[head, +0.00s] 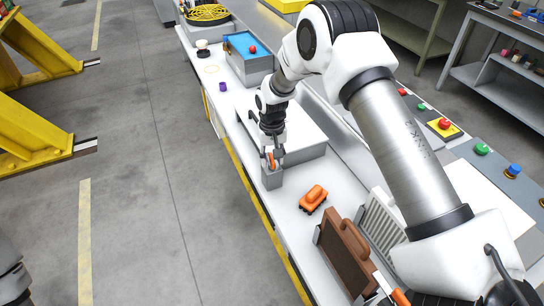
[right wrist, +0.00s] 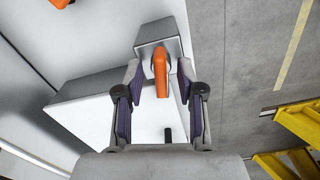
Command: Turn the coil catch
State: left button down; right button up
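The coil catch is an orange lever on a small grey box. In the head view the orange catch (head: 272,160) shows at the top of the grey box (head: 271,180), near the bench's front edge. My right gripper (head: 272,154) is over it, pointing down. In the right wrist view the orange catch (right wrist: 160,72) stands between the two fingertips of my right gripper (right wrist: 159,78). A gap shows on both sides of the lever, so the fingers are open and apart from it. My left gripper is not in view.
A white-topped grey block (head: 300,130) stands right behind the catch box. An orange brush-like tool (head: 313,198) lies nearby on the white bench. A brown panel with a handle (head: 346,250) stands further along. Open floor (head: 140,190) lies left of the bench.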

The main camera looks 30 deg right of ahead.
jog(key=shift+r, duration=0.1)
jog(key=shift+w+r, duration=0.1)
jog(key=shift+r, duration=0.25)
notch_tip(320, 180, up, 11)
jog(key=shift+r, duration=0.1)
